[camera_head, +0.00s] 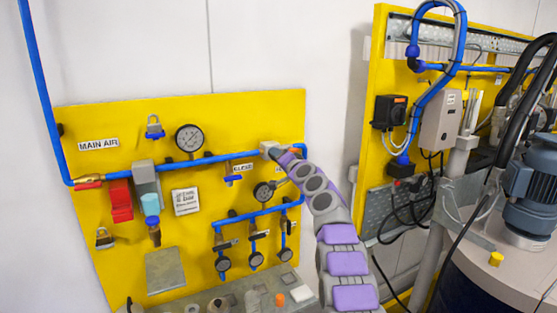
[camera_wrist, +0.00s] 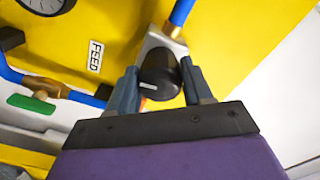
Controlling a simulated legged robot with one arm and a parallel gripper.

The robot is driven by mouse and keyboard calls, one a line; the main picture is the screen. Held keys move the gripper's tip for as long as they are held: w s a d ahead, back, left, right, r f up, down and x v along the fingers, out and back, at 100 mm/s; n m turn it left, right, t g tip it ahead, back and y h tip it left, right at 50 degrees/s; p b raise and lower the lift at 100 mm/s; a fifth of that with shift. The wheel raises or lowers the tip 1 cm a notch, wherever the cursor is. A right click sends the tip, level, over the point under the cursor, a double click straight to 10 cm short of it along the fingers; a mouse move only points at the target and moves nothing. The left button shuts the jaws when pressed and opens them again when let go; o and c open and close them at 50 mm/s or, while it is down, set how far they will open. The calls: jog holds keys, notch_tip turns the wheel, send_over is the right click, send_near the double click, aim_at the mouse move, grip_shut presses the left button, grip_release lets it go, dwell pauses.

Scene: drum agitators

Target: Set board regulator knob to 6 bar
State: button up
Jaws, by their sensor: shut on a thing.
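The black regulator knob (camera_wrist: 158,82) sits on a grey metal regulator body (camera_wrist: 160,42) in the wrist view. My gripper (camera_wrist: 159,72) has one finger on each side of the knob and is shut on it. An orange-red mark shows at the knob's lower left edge; I cannot read a setting from it. In the head view my gripper (camera_head: 274,152) is at the regulator at the upper right of the yellow board (camera_head: 110,225), and hides the knob. A round gauge (camera_head: 264,192) hangs just below; its needle reading is too small to tell.
Blue pipes (camera_head: 215,159) run across the board. A larger gauge (camera_head: 188,138), red valve block (camera_head: 121,203), padlocks and several small gauges are left of and below my arm. A second yellow panel (camera_head: 372,140) and a blue motor (camera_head: 530,190) stand at right.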

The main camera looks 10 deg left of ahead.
jog(key=shift+d+m, duration=0.1)
jog(key=shift+m, duration=0.4)
jog(key=o, duration=1)
jog(key=shift+w, duration=0.15)
jog(key=shift+s+b, duration=0.2)
jog(key=shift+b, duration=0.2)
